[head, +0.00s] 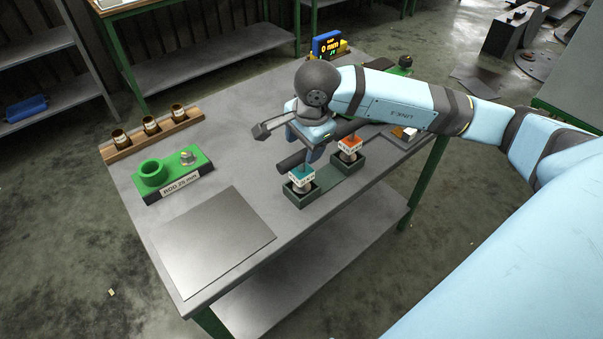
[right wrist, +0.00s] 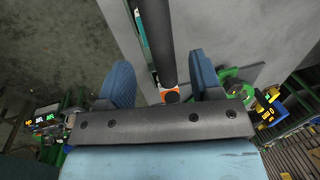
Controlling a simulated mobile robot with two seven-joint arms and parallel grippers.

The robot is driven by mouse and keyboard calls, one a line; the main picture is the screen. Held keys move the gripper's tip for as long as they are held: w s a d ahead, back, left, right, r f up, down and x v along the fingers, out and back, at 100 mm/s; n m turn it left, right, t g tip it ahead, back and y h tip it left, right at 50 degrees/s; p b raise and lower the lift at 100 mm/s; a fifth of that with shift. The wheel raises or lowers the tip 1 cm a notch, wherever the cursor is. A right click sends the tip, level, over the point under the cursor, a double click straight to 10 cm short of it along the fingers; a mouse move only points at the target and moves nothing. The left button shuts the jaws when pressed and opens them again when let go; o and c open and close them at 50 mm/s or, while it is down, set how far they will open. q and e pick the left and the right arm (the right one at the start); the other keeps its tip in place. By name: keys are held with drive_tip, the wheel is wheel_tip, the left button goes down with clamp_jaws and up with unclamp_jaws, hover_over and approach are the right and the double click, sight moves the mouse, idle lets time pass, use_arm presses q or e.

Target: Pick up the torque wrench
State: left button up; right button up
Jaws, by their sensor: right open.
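The torque wrench appears as a thick dark bar (head: 291,162) above the grey table, its near end sticking out beside the teal-topped block (head: 301,174). My right gripper (head: 311,149) is over it, pointing down, and hides part of its length. In the right wrist view the dark bar (right wrist: 153,35) runs down between the two blue fingers of my right gripper (right wrist: 158,80), which stand apart with gaps on both sides. Whether the fingers reach around it is hard to tell. My left gripper is not in view.
A green rod fixture (head: 172,172), a wooden rack with several cups (head: 150,141) and a yellow-blue display (head: 328,45) are further off. A bare grey plate (head: 210,240) lies in front.

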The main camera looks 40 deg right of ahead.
sight(303, 152)
drive_tip(key=shift+w+d+f+p, duration=0.1)
drive_tip(key=shift+w+f, duration=0.1)
drive_tip(key=shift+f, duration=0.65)
drive_tip(key=shift+w+d+f+p, duration=0.15)
drive_tip(key=shift+w+f, duration=0.1)
drive_tip(key=shift+f, duration=0.65)
drive_tip(key=shift+w+f+p, duration=0.1)
drive_tip(key=shift+w+f, duration=0.1)
drive_tip(key=shift+f, duration=0.65)
drive_tip(key=shift+r, duration=0.1)
clamp_jaws()
